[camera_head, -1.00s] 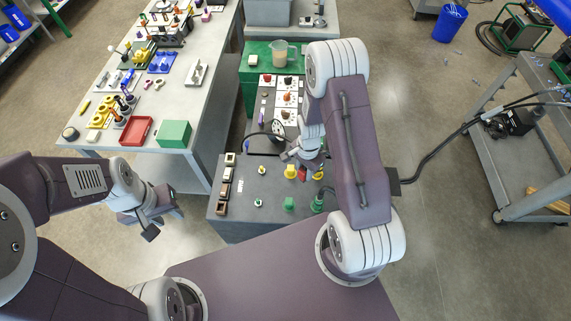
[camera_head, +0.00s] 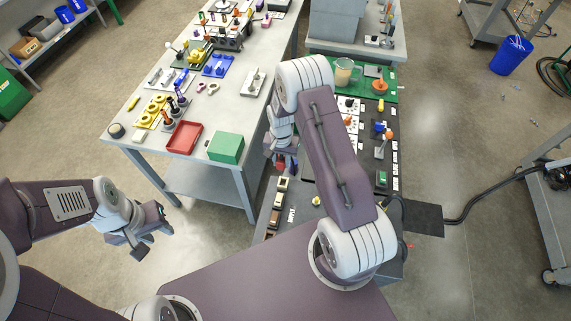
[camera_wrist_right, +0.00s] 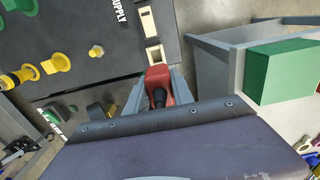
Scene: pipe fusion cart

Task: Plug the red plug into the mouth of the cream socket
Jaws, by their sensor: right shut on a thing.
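My right gripper (camera_wrist_right: 157,88) is shut on the red plug (camera_wrist_right: 159,75), which has a dark round part facing the wrist camera. In the head view my right gripper (camera_head: 284,160) is at the far end of a row of small sockets, partly hidden by its own wrist. Whether plug and socket touch is not clear. My left gripper (camera_head: 140,236) is open and empty, out over the floor.
Brown sockets (camera_head: 274,215) continue the row on the dark cart. Yellow fittings (camera_wrist_right: 57,62) stand elsewhere on the cart's top. The grey workbench beside the cart holds a green block (camera_head: 226,148) and a red tray (camera_head: 185,138). A gap separates bench and cart.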

